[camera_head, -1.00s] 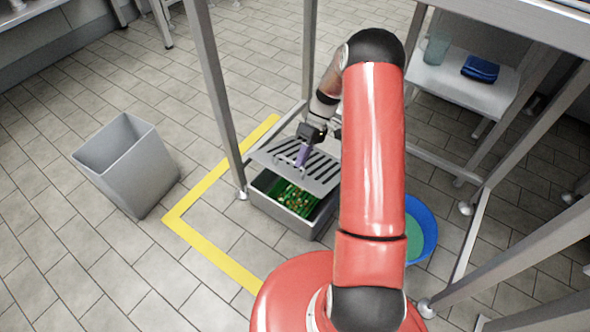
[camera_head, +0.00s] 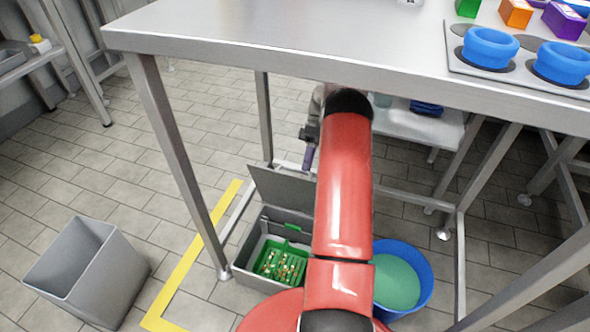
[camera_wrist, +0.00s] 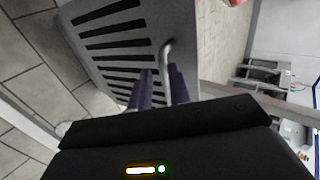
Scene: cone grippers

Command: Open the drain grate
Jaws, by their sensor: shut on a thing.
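The drain grate (camera_head: 278,192) is a grey slotted plate hinged at the back of a grey floor drain box (camera_head: 236,272). It stands raised, close to upright, and the box is uncovered. Inside the box sits a green basket (camera_head: 278,264) with small scraps in it. My gripper (camera_head: 309,157) is at the grate's upper edge, partly hidden by my red arm. In the wrist view the purple fingers of my gripper (camera_wrist: 160,82) are shut on the bent metal handle (camera_wrist: 167,52) of the slotted grate (camera_wrist: 112,40).
A steel table (camera_head: 300,40) stands over the drain, its leg (camera_head: 185,165) close to the box's left. A blue tub (camera_head: 425,285) with green contents is at the right. A grey bin (camera_head: 75,270) and yellow floor line (camera_head: 190,262) are at the left. A low shelf (camera_head: 420,125) stands behind.

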